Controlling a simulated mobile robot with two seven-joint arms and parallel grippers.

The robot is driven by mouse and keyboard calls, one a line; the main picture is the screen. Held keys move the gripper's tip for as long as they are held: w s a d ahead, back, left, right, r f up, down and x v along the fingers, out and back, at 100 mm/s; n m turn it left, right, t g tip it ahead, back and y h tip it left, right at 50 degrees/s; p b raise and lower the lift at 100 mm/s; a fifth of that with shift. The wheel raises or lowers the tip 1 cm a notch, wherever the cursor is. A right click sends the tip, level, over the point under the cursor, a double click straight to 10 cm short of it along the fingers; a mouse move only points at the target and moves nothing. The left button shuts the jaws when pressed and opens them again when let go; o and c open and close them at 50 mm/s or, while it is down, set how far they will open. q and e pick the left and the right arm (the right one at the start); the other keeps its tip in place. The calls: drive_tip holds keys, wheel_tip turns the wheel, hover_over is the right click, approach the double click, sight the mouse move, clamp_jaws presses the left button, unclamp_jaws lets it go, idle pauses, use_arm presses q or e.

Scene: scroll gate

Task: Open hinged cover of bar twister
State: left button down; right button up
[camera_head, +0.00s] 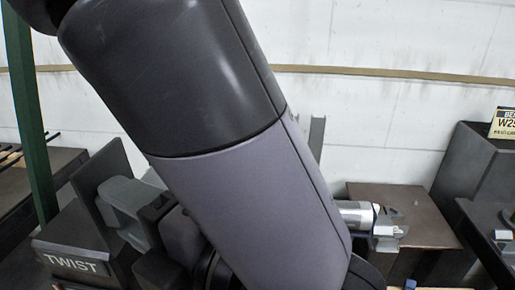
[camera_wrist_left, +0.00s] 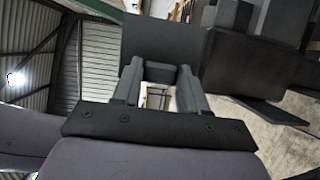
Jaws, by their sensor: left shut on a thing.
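The bar twister (camera_head: 75,262), with a TWIST label, stands at the lower left of the head view. A dark flat plate (camera_head: 108,180), which looks like its hinged cover, stands steeply tilted above it. In the wrist view the plate (camera_wrist_left: 150,38) fills the space beyond the fingers. My left gripper (camera_head: 128,205) is beside the plate, its grey fingers partly hidden behind my arm. In the wrist view the left gripper (camera_wrist_left: 160,80) is shut on a dark block at the plate, apparently the cover's handle. The hinge is hidden.
A green post (camera_head: 30,120) and a dark rack with bars (camera_head: 25,175) stand at the left. A brown box (camera_head: 430,228) with a silver cylinder (camera_head: 357,214) beside it is at the right, near a dark machine (camera_head: 465,165). A pale wall (camera_head: 400,120) closes the back.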

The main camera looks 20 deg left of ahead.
use_arm(q)
drive_tip(key=shift+d+f+m+y, duration=0.15)
drive_tip(key=shift+d+m+y, duration=0.15)
drive_tip(key=shift+y, duration=0.3)
drive_tip(key=shift+w, duration=0.1)
drive_tip(key=c, duration=0.6)
unclamp_jaws()
